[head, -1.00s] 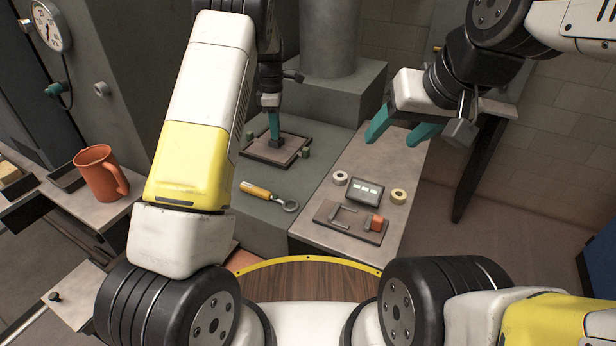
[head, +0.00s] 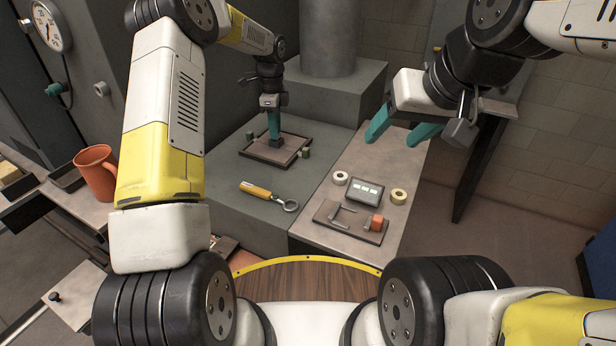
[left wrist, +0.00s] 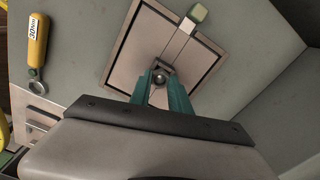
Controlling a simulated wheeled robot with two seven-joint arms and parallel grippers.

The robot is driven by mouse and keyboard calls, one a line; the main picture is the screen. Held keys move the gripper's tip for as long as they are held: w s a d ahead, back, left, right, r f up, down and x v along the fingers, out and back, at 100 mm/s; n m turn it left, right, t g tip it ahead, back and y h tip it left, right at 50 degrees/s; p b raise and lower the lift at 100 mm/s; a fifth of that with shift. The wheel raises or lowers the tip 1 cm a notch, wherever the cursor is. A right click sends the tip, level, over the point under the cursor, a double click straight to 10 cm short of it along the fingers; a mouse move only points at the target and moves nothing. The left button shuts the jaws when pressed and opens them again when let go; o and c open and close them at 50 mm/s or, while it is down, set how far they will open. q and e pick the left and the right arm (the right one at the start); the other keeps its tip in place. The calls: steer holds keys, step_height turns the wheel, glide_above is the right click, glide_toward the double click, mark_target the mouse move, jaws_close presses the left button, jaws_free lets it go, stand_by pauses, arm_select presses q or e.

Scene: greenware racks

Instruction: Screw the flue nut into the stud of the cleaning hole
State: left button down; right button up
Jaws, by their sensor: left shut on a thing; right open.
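The cleaning hole (head: 249,151) has a square light plate with a dark border, set in the grey block top. It also shows in the left wrist view (left wrist: 133,55). My left gripper (head: 275,143) points down at the plate's middle. In the left wrist view its teal fingers (left wrist: 161,85) are shut on a small dark flue nut (left wrist: 160,74) at the centre. The stud is hidden under the nut and fingers, so I cannot tell how far the nut sits on it. My right gripper (head: 397,133) is open and empty, above the right-hand bench.
A yellow-handled ring wrench (head: 257,190), marked 30 Nm in the left wrist view, lies on the block.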

arm_select(q)
steer(key=m, duration=0.3)
steer(key=shift+f+m, duration=0.1)
steer(key=shift+m, duration=0.2)
steer(key=c, duration=1.1)
jaws_free()
steer(key=shift+c, duration=0.2)
steer(key=c, duration=0.3)
